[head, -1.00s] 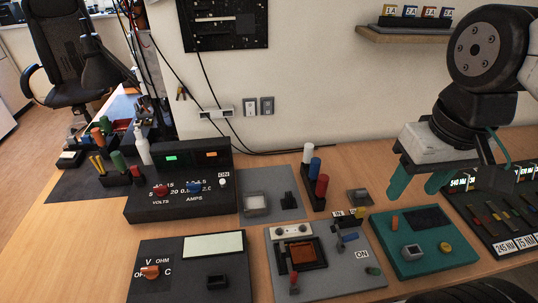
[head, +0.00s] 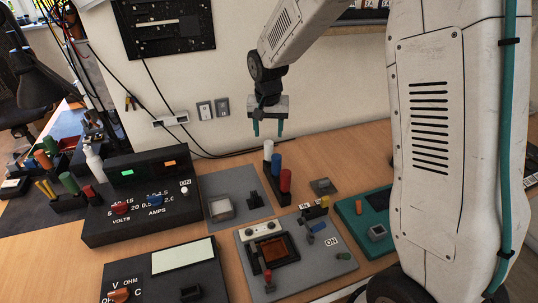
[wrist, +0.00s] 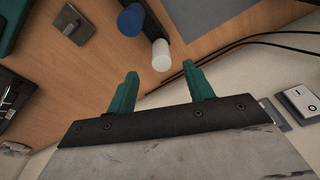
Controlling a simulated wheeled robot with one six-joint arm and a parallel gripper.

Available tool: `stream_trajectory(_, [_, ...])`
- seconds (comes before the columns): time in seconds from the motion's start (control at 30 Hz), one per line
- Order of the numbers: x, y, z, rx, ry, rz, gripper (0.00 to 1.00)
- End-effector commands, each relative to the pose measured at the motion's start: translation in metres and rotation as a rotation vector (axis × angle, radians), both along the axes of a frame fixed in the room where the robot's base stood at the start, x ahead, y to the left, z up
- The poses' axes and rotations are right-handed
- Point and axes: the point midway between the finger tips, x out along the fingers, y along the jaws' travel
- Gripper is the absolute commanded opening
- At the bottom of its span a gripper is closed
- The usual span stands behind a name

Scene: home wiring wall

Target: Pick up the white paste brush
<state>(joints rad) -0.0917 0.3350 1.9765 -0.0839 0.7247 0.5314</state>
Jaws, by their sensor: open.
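A white cylinder (head: 268,150), which looks like the white paste brush's handle, stands upright at the back of a dark rack (head: 269,187). A blue handle (head: 276,164) and a red handle (head: 285,180) stand in front of it. My gripper (head: 268,134) is open and empty, fingers pointing down, above and close to the white handle. In the wrist view the white handle (wrist: 161,55) shows just beyond the gap between the fingertips (wrist: 160,70); the blue handle (wrist: 131,19) is farther off. The brush's lower end is hidden in the rack.
The wall with switches (head: 213,108) stands close behind the rack, and a black cable (head: 225,157) runs along its foot. A black power supply (head: 140,205) is to the left, a grey panel (head: 237,192) beside the rack. Bare table (head: 350,150) lies to the right.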

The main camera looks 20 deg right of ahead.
Motion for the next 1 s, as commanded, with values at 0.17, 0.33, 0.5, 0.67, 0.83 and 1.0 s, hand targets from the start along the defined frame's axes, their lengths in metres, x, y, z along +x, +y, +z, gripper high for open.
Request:
stream_trajectory(0.17, [0.011,0.002,-0.021,0.000,0.001,-0.013,0.52])
stream_trajectory(0.33, [0.013,0.000,-0.039,0.000,0.001,-0.014,0.52])
stream_trajectory(0.5, [0.015,-0.004,-0.054,0.001,0.003,-0.014,0.52])
stream_trajectory(0.67, [0.018,-0.008,-0.079,0.000,0.002,-0.013,0.52])
stream_trajectory(0.83, [0.020,-0.008,-0.091,0.001,-0.001,-0.013,0.52])
stream_trajectory(1.0, [0.020,-0.008,-0.091,0.001,-0.002,-0.013,0.49])
